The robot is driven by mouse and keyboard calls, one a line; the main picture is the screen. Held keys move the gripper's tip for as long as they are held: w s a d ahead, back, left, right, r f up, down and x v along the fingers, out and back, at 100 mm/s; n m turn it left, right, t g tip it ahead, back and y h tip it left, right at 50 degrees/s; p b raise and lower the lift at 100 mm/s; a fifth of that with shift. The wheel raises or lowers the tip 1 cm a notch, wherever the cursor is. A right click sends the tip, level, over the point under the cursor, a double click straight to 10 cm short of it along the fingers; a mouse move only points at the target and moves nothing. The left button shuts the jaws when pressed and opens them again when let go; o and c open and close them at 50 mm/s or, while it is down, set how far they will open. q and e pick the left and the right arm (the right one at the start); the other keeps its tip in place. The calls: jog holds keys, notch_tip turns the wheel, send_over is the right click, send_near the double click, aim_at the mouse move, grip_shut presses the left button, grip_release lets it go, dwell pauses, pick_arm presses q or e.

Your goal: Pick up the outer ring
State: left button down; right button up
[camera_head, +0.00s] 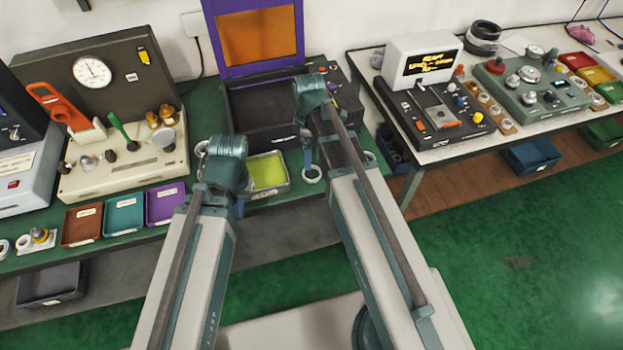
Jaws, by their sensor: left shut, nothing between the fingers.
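A small pale ring (312,174) lies on the green bench top, just right of the tray with a yellow-green inside (267,172). I cannot tell for sure that it is the outer ring. My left gripper (202,150) is shut and empty, mostly hidden behind its own wrist, left of that tray. It is apart from the pale ring. My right arm reaches farther over the bench, and its wrist hangs above the pale ring. My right gripper (308,153) shows only as a narrow blue-grey part close to the ring; its fingers cannot be made out.
An open dark case with a purple-framed orange panel (258,35) stands behind my wrists. Brown, teal and purple trays (165,204) line the front left edge. A gauge panel (92,72) stands at the left. A second bench with a display device (425,62) stands at the right.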

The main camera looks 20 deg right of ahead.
jog(key=b, duration=0.3)
send_over(311, 172)
jog(key=f, duration=0.4)
jog(key=shift+s+a+f, duration=0.2)
jog(key=shift+a+f, duration=0.05)
jog(key=f+b, duration=0.1)
jog(key=b, duration=0.1)
jog(key=f+b, duration=0.1)
jog(key=f, duration=0.1)
jog(key=f+b, duration=0.2)
jog(key=shift+w+d+f+b, duration=0.1)
jog(key=shift+d+b, duration=0.2)
jog(key=c, duration=1.3)
jog(key=shift+c, duration=0.2)
jog(key=shift+r, duration=0.2)
